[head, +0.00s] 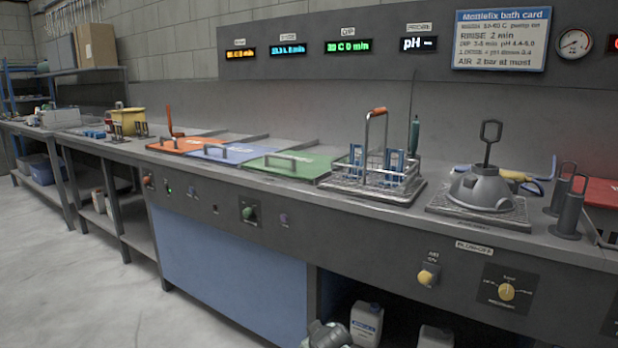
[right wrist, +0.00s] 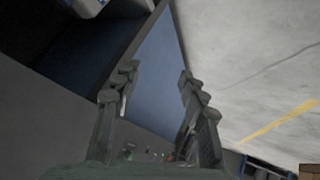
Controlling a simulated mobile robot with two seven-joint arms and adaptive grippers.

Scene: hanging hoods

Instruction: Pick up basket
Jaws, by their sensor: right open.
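A wire basket (head: 360,183) stands upright on the counter, right of the green lid, in the head view. Its tall metal handle (head: 377,112) rises above it with an orange grip on top. Several blue pieces stand inside the basket. My right gripper (right wrist: 157,76) shows in the right wrist view with its two fingers apart and nothing between them. It is away from the basket, with the blue cabinet panel and the floor beyond it. The basket is not seen in the right wrist view. My left gripper is in neither view.
Right of the basket, a grey domed part with a loop handle (head: 483,185) sits on a mesh plate. Two dark loop-handled cylinders (head: 569,208) stand farther right. Orange, blue and green (head: 293,162) lids lie to the left. White canisters (head: 366,322) stand under the counter.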

